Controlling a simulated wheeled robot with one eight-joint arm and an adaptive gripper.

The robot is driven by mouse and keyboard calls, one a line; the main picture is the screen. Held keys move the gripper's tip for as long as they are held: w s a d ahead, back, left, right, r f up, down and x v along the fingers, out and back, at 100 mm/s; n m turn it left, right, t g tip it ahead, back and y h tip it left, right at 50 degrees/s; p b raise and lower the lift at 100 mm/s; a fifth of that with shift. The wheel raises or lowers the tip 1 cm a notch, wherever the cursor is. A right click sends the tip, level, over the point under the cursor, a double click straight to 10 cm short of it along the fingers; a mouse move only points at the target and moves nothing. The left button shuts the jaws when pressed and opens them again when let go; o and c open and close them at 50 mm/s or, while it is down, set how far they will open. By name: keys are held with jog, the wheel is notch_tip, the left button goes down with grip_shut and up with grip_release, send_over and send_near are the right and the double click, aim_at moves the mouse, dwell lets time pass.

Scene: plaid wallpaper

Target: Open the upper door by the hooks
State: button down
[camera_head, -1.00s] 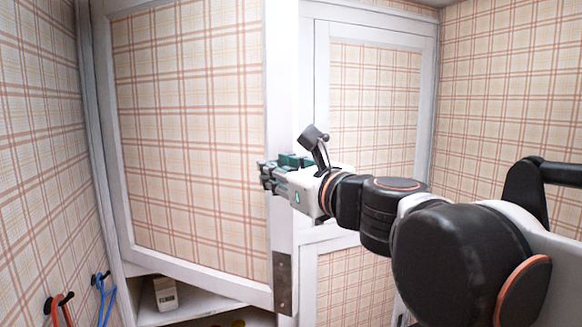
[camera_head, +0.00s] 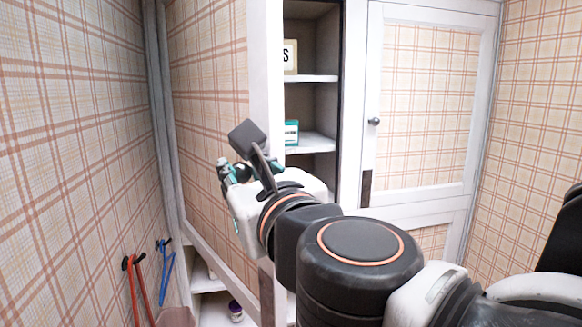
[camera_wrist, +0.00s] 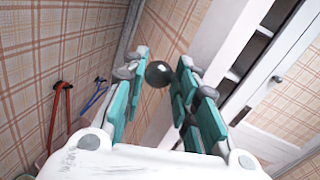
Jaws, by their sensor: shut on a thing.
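The upper door (camera_head: 212,85) beside the wall hooks has a white frame and a plaid panel. It stands part open, swung out toward the left wall. My gripper (camera_head: 232,172) is at the door's free edge, partly hidden behind my wrist. In the wrist view my gripper (camera_wrist: 160,90) has its teal-padded fingers on either side of a dark round knob (camera_wrist: 158,73), shut on it. The hooks (camera_head: 163,243) are on the left wall, with a red and a blue item hanging from them.
Cupboard shelves (camera_head: 310,78) show past the door, holding a box with an S (camera_head: 290,56) and a teal-and-white box (camera_head: 291,132). A closed right door (camera_head: 425,105) has its own knob (camera_head: 374,121).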

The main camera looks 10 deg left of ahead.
jog(key=shift+s+a+r, duration=0.2)
jog(key=shift+s+a, duration=0.2)
jog(key=shift+a, duration=0.25)
jog(key=shift+s+a+r, duration=0.15)
jog(key=shift+s+a, duration=0.25)
jog(key=shift+a, duration=0.25)
jog(key=c, duration=1.5)
grip_release()
jog(key=shift+a, duration=0.1)
jog(key=shift+c, duration=0.2)
jog(key=shift+a+f, duration=0.15)
jog(key=shift+a, duration=0.15)
jog(key=shift+f, duration=0.15)
